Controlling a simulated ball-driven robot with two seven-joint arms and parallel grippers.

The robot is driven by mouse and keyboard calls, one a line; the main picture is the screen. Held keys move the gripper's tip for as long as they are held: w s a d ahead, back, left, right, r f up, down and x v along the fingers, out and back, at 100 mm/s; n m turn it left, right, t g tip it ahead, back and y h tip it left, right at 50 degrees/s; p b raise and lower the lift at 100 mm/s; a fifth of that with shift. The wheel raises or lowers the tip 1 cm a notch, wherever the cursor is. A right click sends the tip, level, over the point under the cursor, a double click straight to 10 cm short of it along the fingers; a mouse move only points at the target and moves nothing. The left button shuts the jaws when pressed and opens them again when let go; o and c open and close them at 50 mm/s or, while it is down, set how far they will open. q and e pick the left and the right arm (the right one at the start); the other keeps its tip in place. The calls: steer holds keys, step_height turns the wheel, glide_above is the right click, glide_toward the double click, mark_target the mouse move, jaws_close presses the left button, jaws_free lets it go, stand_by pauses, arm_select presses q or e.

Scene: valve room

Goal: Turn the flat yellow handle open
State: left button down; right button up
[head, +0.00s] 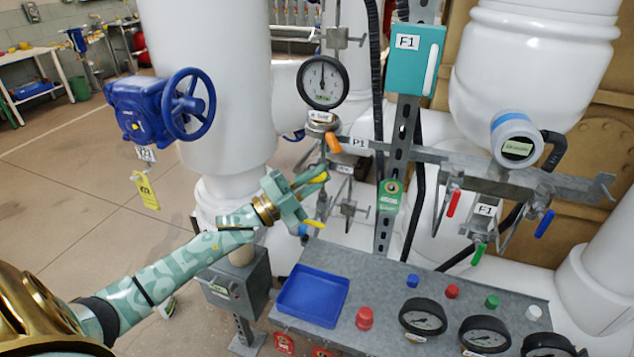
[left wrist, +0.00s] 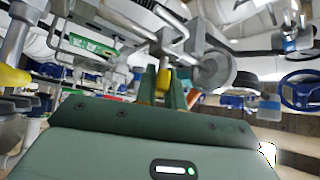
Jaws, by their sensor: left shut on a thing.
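The yellow handle (head: 319,178) is on the thin grey pipework below the pressure gauge, left of the perforated post. My left gripper (head: 314,180) reaches it from the left and is shut on it, with a finger on either side. The fingers hide much of the handle. In the left wrist view, the yellow handle (left wrist: 163,82) shows between the two green fingers (left wrist: 164,92). A second yellow piece (head: 313,223) shows just below the gripper; it is apart from the held one. My right gripper is not in view.
An orange handle (head: 333,142) and a round gauge (head: 323,82) sit close above the gripper. A blue tray (head: 313,296) and a panel (head: 392,275) with gauges and knobs lie below. A blue handwheel valve (head: 188,104) is at the left. Open floor lies left.

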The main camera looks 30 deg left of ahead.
arm_select(q)
steer(key=n+t+y, duration=0.1)
steer(key=n, duration=0.1)
steer(key=n+t+b, duration=0.1)
steer(key=n+t, duration=0.1)
steer(key=shift+f+n+y, duration=0.2)
steer(key=shift+n+y, duration=0.2)
steer(key=n+t+y, duration=0.1)
steer(key=n, duration=0.1)
steer(key=n+t+y, duration=0.1)
steer(key=n+y, duration=0.1)
steer(key=shift+n+t, duration=0.3)
steer(key=n+y, duration=0.3)
steer(key=n+t+y, duration=0.1)
steer(key=n+y, duration=0.2)
steer(key=shift+r+n+t, duration=0.1)
steer(key=shift+n+t, duration=0.2)
steer(key=shift+n+y, duration=2.6)
steer(key=shift+n, duration=0.2)
steer(key=shift+n+y, duration=0.5)
steer(key=c, duration=1.5)
jaws_free()
